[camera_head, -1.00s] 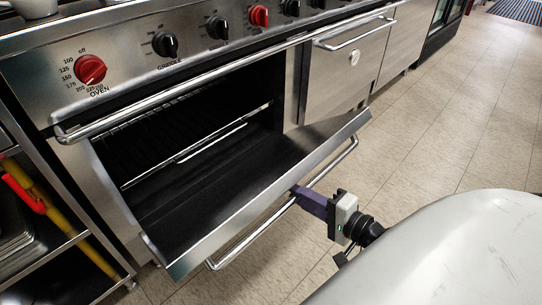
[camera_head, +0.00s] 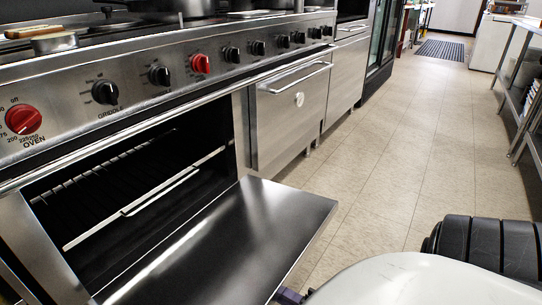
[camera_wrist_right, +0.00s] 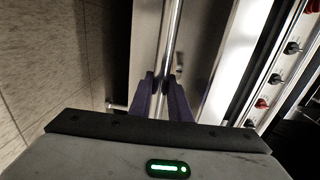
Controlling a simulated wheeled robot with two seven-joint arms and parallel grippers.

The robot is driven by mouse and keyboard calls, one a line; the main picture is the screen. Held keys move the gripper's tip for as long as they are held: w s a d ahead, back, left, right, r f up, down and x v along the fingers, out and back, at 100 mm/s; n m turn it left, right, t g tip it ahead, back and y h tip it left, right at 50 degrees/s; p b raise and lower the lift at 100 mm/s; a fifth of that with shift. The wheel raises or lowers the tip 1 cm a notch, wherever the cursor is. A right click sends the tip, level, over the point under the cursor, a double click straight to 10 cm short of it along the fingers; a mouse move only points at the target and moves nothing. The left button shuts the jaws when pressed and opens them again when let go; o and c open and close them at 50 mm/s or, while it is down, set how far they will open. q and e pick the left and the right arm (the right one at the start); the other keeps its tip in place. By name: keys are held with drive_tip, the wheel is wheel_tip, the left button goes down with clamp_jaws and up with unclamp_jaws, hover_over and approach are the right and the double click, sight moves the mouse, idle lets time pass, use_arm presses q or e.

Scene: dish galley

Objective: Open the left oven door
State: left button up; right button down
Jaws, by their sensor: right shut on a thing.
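The left oven door (camera_head: 235,225) is hinged down and lies wide open, close to level, in the head view. The dark oven cavity (camera_head: 130,190) with its wire rack shows behind it. My right gripper (camera_wrist_right: 160,84) is shut on the door's bar handle (camera_wrist_right: 173,35) in the right wrist view, a purple finger on each side of the bar. In the head view only a bit of purple finger shows at the bottom edge, and the handle is hidden there. My left gripper is not in view.
The range front with red and black knobs (camera_head: 200,63) runs above the oven. A second, shut oven door (camera_head: 292,110) stands to the right. Tiled floor (camera_head: 400,150) is clear along the aisle. A steel table (camera_head: 530,90) stands at the far right.

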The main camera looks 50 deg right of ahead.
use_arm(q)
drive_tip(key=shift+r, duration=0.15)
use_arm(e)
drive_tip(key=shift+w+d+f, duration=0.1)
drive_tip(key=shift+f, duration=0.75)
drive_tip(key=c, duration=1.6)
unclamp_jaws()
drive_tip(key=shift+c, duration=0.2)
